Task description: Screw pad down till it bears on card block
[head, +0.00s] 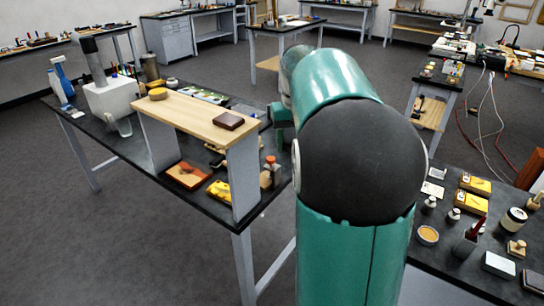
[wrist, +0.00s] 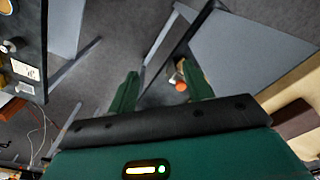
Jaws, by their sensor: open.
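I cannot make out the pad or the card block for certain in either view. A small wooden device with an orange-red knob (head: 270,160) stands on the black table beside the right upright of the wooden shelf. Its orange-red knob also shows in the wrist view (wrist: 181,87), between my fingers and close to the right one. My gripper (wrist: 160,68) has its two green fingers spread apart, with nothing held between them.
A raised wooden shelf (head: 198,112) on grey uprights spans the black table (head: 137,150), with a dark brown box (head: 228,121) on top. Its grey upright (wrist: 250,45) is close on the right in the wrist view. A cluttered bench (head: 452,257) stands at right. Floor at left is clear.

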